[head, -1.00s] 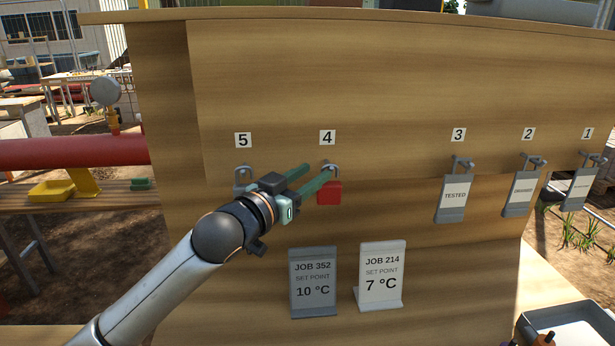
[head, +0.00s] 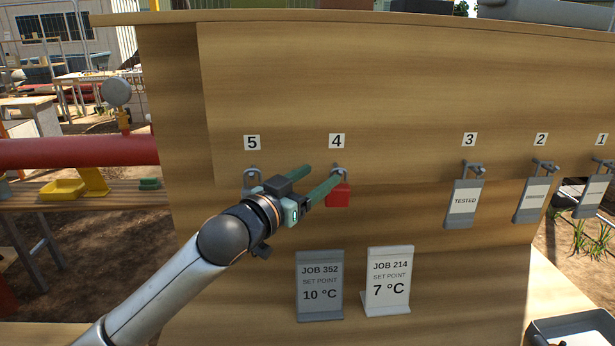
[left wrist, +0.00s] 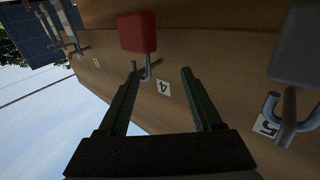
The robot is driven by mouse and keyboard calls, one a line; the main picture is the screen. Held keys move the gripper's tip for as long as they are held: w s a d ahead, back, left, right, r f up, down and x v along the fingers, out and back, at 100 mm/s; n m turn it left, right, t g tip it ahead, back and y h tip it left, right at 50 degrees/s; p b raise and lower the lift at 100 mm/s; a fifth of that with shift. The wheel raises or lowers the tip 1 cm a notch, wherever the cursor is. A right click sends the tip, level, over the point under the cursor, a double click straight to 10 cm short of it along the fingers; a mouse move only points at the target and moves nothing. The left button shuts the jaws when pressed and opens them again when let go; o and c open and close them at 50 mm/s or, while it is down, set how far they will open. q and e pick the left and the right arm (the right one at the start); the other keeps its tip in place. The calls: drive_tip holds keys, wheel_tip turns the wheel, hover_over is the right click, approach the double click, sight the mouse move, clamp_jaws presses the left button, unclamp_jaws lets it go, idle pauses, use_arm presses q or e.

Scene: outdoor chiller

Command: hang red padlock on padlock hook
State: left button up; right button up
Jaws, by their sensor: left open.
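The red padlock (head: 338,195) hangs below the number 4 label on the hook (head: 338,170) of the wooden board. It also shows in the left wrist view (left wrist: 137,32), its shackle by the hook (left wrist: 149,72). My left gripper (head: 322,178) is open, its green fingers pointing toward the board near hook 4. In the left wrist view the fingers (left wrist: 160,72) stand apart with nothing clamped between them, and the padlock body lies beyond their tips. Hook 5 (head: 252,172) holds a grey item, partly hidden by the gripper. My right gripper is not in view.
Grey tags hang on hook 3 (head: 464,204), hook 2 (head: 534,200) and hook 1 (head: 592,196). A JOB 352 sign (head: 320,286) and a JOB 214 sign (head: 388,281) stand below the hooks. A grey tray (head: 575,328) is at lower right. The board between hooks 4 and 3 is clear.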

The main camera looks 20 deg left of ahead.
use_arm(q)
drive_tip(key=s, duration=0.1)
drive_tip(key=s+f, duration=0.1)
drive_tip(key=s+a, duration=0.1)
drive_tip(key=shift+f, duration=0.15)
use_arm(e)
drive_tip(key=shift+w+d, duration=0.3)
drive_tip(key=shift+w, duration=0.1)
use_arm(q)
drive_tip(key=shift+s, duration=0.1)
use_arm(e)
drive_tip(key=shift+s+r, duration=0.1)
